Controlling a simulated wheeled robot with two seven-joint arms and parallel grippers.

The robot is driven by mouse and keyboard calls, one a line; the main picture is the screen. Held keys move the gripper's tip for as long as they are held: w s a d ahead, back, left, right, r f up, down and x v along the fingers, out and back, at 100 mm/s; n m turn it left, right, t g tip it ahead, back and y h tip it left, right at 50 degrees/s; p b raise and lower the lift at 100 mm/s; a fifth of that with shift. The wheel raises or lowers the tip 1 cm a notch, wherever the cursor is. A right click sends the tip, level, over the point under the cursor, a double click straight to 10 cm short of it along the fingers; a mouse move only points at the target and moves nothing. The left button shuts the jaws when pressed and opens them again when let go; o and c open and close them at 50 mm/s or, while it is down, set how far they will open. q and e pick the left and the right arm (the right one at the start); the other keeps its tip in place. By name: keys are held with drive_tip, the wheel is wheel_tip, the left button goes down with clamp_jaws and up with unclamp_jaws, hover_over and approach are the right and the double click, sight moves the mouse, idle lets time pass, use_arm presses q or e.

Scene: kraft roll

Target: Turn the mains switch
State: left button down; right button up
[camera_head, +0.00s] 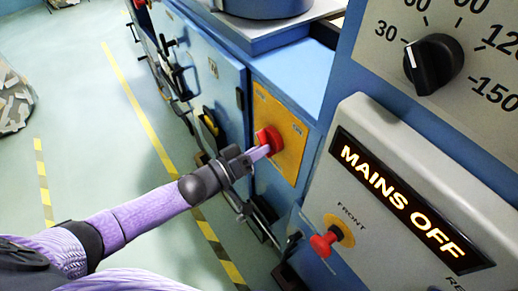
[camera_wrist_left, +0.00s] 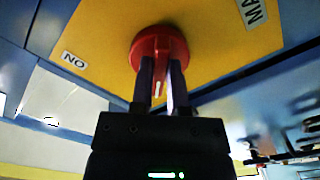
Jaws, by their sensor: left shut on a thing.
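The mains switch is a red rotary knob (camera_head: 267,137) on a yellow plate (camera_head: 285,117) on the blue cabinet front. My left gripper (camera_head: 262,151) reaches it from the lower left and is shut on the knob. In the left wrist view the red knob (camera_wrist_left: 158,45) sits between the two dark fingers of my left gripper (camera_wrist_left: 160,75). A white mark shows on the knob's grip. The yellow plate (camera_wrist_left: 100,35) carries an "ON" label (camera_wrist_left: 75,60) at left and a partly cut label at upper right. A lit display (camera_head: 405,200) reads "MAINS OFF". My right gripper is not in view.
A grey panel with a black dial (camera_head: 433,63) is at upper right. A red button (camera_head: 325,242) sits below the display. Blue cabinets with handles line the left of the plate. The green floor (camera_head: 90,100) with yellow-black tape is open at left.

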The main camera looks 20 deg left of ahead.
use_arm(q)
drive_tip(key=shift+w+a+m, duration=0.1)
drive_tip(key=shift+a+m, duration=0.05)
drive_tip(key=shift+m, duration=2.7)
drive_tip(key=shift+w+a+m, duration=0.15)
drive_tip(key=shift+m, duration=2.75)
drive_tip(key=shift+w+a+m, duration=0.1)
drive_tip(key=shift+a+m, duration=0.05)
drive_tip(key=shift+m, duration=2.7)
drive_tip(key=shift+b, duration=0.3)
drive_tip(key=c, duration=0.6)
unclamp_jaws()
drive_tip(key=v, duration=1)
drive_tip(key=shift+p, duration=0.4)
